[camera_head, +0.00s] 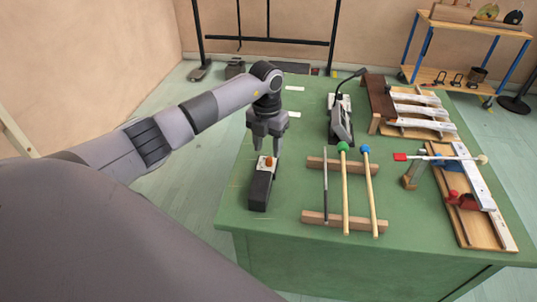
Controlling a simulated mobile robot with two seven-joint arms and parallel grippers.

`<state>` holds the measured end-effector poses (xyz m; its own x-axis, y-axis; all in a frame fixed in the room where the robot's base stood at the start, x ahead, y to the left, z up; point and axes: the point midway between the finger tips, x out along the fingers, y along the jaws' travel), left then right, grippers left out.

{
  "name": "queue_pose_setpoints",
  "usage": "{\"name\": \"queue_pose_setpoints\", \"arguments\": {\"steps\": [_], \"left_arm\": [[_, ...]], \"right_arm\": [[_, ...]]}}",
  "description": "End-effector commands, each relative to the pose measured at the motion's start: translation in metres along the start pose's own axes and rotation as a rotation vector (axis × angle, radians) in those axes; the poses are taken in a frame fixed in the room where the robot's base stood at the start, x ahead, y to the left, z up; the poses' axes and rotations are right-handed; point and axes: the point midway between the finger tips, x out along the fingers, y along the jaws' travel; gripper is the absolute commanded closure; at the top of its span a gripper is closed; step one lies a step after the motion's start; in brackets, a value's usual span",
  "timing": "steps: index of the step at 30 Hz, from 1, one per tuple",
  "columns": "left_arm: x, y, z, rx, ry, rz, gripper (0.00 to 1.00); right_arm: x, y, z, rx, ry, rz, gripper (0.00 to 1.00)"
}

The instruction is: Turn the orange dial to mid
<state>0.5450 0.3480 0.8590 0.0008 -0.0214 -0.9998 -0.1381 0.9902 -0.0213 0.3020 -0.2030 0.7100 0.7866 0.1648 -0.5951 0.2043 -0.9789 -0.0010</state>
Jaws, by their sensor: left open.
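The orange dial (268,161) sits on top of a small black box (260,190) near the left front of the green table. A pale patch shows around the dial, and its setting is too small to read. My left gripper (267,147) points down right above the dial, with its fingers open. I cannot tell whether the fingertips touch the dial or stay just above it. My right gripper is not in view.
Mallets with green (343,146) and blue (365,149) heads lie across wooden rests to the right. A dark device (340,122) stands behind them. Wooden bar assemblies (475,215) line the right side. The table (290,215) is bare around the black box.

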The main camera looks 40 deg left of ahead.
Motion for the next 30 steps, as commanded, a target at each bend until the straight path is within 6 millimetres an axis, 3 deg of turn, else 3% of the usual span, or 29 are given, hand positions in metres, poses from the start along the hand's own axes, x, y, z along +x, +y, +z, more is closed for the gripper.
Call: {"name": "queue_pose_setpoints", "arguments": {"steps": [7, 17, 18, 22, 30], "left_arm": [[0.033, -0.001, 0.000, 0.000, 0.000, -0.004, 0.52], [0.039, -0.001, 0.000, 0.002, -0.002, -0.003, 0.52], [0.039, -0.001, 0.000, 0.002, -0.002, -0.003, 0.55], [0.039, -0.001, 0.000, 0.002, -0.002, -0.004, 0.97], [0.039, -0.001, 0.000, 0.013, -0.002, -0.004, 1.00]], "right_arm": [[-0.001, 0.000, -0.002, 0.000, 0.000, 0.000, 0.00], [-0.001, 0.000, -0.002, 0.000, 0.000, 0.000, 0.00], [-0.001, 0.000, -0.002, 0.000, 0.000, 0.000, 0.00], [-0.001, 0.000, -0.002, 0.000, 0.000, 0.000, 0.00], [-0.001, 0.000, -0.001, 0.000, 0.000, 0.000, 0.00]]}}
